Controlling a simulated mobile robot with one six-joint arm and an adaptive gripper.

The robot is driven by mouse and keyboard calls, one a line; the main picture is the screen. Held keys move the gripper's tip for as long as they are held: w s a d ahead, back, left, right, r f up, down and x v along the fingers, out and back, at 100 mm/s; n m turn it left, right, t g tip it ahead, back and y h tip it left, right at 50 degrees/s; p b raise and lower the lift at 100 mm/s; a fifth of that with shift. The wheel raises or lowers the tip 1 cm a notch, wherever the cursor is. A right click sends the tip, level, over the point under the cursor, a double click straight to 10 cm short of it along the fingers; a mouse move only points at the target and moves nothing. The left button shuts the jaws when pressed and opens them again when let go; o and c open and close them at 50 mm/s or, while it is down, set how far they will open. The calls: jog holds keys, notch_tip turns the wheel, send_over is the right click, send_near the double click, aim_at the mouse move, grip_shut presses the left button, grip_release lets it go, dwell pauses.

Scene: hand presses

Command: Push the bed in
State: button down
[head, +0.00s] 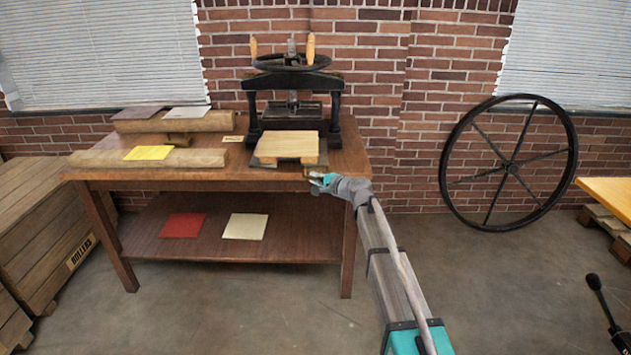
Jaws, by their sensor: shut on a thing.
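The black hand press (337,108) stands at the back of the wooden table, with a wheel and wooden handles on top. Its flat bed (263,160) sticks out in front of the uprights, toward me. A pale wooden board (286,145) lies on the bed. My gripper (316,180) is at the bed's front right corner, at the table's front edge. It is shut on the front edge of the bed; its fingers are small here and the exact grip is hard to make out.
The table (210,184) holds wooden beams (215,157) with a yellow sheet (149,153) at left. Its lower shelf carries red (182,226) and cream (246,226) sheets. A large spoked wheel (511,165) leans on the wall at right. Crates (55,225) stand at left.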

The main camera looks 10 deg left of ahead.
jog(key=w+a, duration=0.2)
jog(key=w, duration=0.6)
jog(key=w+a, duration=0.2)
jog(key=w, duration=0.7)
jog(key=w+a, duration=0.2)
jog(key=w, duration=0.6)
jog(key=shift+w, duration=0.3)
jog(key=c, duration=0.7)
grip_release()
jog(key=shift+s, duration=0.25)
jog(key=shift+s+d+r+p, duration=0.15)
jog(key=shift+s+d, duration=1.6)
jog(key=shift+s, duration=3.05)
jog(key=shift+s+d+r+p, duration=0.1)
jog(key=shift+s+d, duration=1.6)
jog(key=shift+s, duration=3.1)
jog(key=shift+s+d+r+p, duration=0.15)
jog(key=shift+s+d, duration=1.6)
jog(key=shift+s, duration=3.05)
jog(key=shift+f, duration=0.1)
